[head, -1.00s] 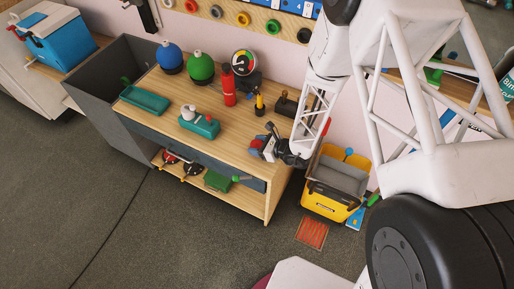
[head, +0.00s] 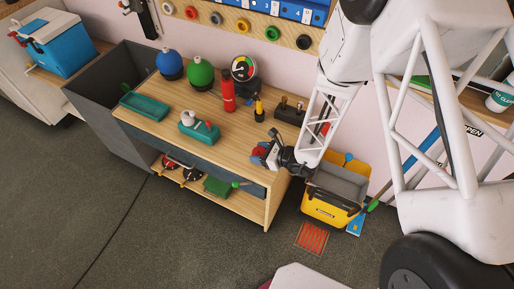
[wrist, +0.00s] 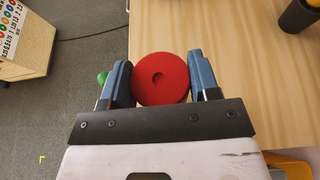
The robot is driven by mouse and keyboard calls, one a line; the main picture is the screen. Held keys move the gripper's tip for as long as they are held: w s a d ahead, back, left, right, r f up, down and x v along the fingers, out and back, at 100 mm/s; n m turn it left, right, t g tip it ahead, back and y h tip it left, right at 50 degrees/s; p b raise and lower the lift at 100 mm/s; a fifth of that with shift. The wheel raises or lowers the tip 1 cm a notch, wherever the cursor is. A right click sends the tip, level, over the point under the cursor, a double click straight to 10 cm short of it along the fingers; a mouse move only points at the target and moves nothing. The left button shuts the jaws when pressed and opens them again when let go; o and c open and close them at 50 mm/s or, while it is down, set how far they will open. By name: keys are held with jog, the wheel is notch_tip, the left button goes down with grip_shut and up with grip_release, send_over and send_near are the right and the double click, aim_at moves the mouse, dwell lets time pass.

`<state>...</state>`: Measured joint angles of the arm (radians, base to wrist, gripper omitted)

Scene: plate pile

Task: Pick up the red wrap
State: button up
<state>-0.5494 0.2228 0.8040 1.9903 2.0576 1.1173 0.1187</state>
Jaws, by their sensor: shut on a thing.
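The red wrap is a round red roll with a small hollow in its centre. In the wrist view the red wrap (wrist: 160,88) sits between the two blue fingers of my gripper (wrist: 160,75), which touch it on both sides. In the head view my gripper (head: 262,155) is at the right front part of the wooden workbench (head: 225,150), with the red wrap (head: 258,152) showing small at its tips. I cannot tell whether the wrap rests on the bench or is just above it.
A teal tool (head: 199,128), a red bottle (head: 228,96), a yellow-and-black tool (head: 259,110) and a dark block (head: 289,111) stand on the bench. A yellow bin (head: 333,205) is on the floor to the right. Clear bench lies left of my gripper.

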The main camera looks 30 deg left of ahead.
jog(key=s+d+r, duration=0.1)
jog(key=s+d, duration=0.7)
jog(key=s, duration=0.1)
jog(key=shift+d, duration=0.35)
jog(key=shift+a+r, duration=0.1)
dwell(0.5)
